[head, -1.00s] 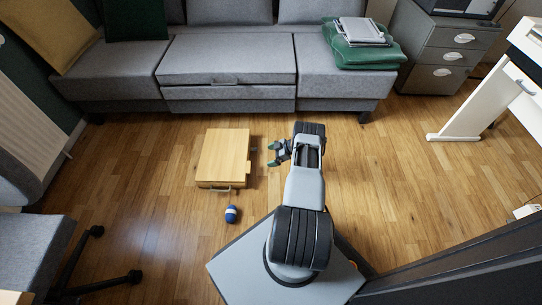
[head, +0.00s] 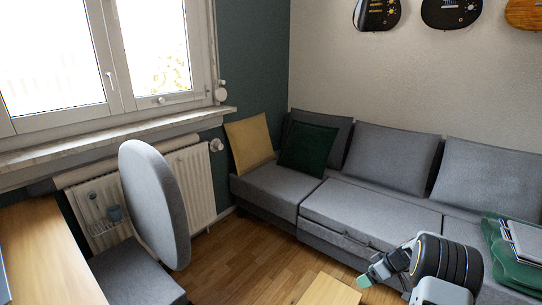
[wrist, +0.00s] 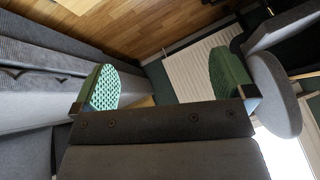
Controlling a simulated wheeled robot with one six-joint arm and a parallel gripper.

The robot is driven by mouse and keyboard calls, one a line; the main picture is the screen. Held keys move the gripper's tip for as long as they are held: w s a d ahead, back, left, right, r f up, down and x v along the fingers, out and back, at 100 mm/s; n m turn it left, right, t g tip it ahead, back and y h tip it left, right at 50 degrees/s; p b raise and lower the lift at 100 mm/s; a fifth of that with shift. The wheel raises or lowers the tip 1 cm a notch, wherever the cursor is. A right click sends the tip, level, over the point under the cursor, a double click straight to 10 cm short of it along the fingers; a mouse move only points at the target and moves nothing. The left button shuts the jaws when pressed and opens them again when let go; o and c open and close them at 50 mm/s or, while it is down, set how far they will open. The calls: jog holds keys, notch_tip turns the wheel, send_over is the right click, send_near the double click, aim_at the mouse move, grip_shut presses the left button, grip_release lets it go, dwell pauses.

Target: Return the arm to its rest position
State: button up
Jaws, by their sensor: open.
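My gripper (head: 368,277) shows at the lower right of the head view, at the end of my bent grey and black arm. Its green-padded fingers stand apart with nothing between them. The wrist view also shows my gripper (wrist: 166,84), with the two green perforated pads wide apart and empty. A light wooden box (head: 328,290) is partly in the head view at the bottom edge, just left of the gripper in the picture. Most of my arm and my base are outside the head view.
A grey chair (head: 155,205), a radiator (head: 195,180) and a wooden desk (head: 40,245) are at left. Bare wooden floor (head: 235,255) lies between.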

jog(key=s+a+r+m+h+p, duration=0.1)
jog(key=s+a+r+p, duration=0.25)
jog(key=r, duration=0.65)
jog(key=s+a+r+m+h+p, duration=0.1)
jog(key=s+a+r+p, duration=0.3)
jog(key=r, duration=0.7)
jog(key=s+a+r+m+h+p, duration=0.15)
jog(key=a+r+p, duration=0.3)
jog(key=r, duration=0.55)
jog(key=s+a+r+m+h+p, duration=0.1)
jog(key=s+a+r+m+p, duration=0.1)
jog(key=s+r+p, duration=0.3)
jog(key=s+a+r+m+t+h+p, duration=0.1)
jog(key=s+a+r+p, duration=0.3)
jog(key=s+r, duration=0.6)
jog(key=shift+s+m+h+p, duration=0.2)
jog(key=shift+m+h+p, duration=0.25)
jog(key=shift+p, duration=0.15)
